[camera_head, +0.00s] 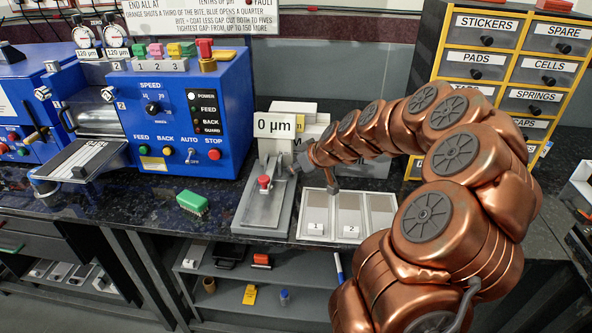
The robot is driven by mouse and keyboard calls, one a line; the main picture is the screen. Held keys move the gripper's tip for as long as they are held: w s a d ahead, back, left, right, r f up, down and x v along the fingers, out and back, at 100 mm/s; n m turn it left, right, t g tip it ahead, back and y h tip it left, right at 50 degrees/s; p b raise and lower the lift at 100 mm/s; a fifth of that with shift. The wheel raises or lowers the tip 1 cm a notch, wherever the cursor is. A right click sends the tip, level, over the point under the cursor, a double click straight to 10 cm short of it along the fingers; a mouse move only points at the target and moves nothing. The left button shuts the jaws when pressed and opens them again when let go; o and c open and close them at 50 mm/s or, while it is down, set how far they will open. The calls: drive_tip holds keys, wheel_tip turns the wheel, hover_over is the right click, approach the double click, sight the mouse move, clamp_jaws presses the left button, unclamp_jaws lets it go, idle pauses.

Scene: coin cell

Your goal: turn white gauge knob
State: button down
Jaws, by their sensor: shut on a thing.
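The thickness gauge (249,206) is a grey stand on the bench with a red-topped part (264,183) on it. Its white display (275,125) reads "0 µm". My gripper (301,161) is at the right side of the gauge, below the display, at the end of my copper arm. It is shut on a small part there. The fingers and the small scale hide that part, so I cannot make out its colour or the knob's outline.
A white tray (333,241) with numbered cards lies just right of the gauge. A green brush (192,203) lies to its left. A blue machine (190,120) with buttons stands behind left, labelled drawers (481,43) behind right. Dark bench shows between brush and gauge.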

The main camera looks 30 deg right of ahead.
drive_tip(key=shift+a, duration=0.1)
idle(0.4)
drive_tip(key=c, duration=1)
unclamp_jaws()
drive_tip(key=shift+s+r, duration=0.4)
drive_tip(key=shift+r, duration=0.05)
drive_tip(key=v, duration=1)
drive_tip(key=shift+s+r, duration=0.2)
drive_tip(key=shift+s, duration=0.2)
